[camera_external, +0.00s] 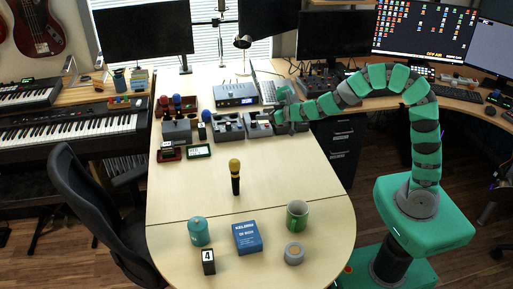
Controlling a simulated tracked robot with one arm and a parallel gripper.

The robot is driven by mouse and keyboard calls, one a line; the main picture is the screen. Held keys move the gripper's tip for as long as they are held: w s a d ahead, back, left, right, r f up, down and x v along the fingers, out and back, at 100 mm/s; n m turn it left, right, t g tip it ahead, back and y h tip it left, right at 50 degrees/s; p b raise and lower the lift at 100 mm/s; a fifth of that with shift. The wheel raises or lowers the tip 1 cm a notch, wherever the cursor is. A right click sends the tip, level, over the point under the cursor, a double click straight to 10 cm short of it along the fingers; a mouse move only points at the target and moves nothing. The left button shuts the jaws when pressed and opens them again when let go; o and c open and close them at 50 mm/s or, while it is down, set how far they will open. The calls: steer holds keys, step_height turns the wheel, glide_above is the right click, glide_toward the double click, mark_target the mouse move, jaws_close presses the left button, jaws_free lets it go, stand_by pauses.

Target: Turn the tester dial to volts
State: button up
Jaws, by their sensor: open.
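My gripper (275,117) is at the far right part of the table, its jaws open, beside a grey box-shaped device (256,130). This device may be the tester; its dial and markings are too small to read. My gripper partly covers its right side. I cannot tell whether the fingers touch it. A similar grey device (227,133) stands just left of it, with another grey box (177,138) farther left.
A laptop (266,88) is behind. The table middle is mostly clear.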

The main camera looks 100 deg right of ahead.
steer(key=m+g+h+b, duration=0.1)
steer(key=g, duration=0.1)
glide_toward(255, 122)
steer(key=b+x, duration=0.3)
steer(key=x, duration=0.7)
steer(key=shift+w+d+f, duration=0.1)
steer(key=shift+w+f, duration=0.05)
steer(key=shift+f, duration=0.05)
steer(key=shift+w+d, duration=0.15)
steer(key=shift+d, duration=0.1)
steer(key=c, duration=1)
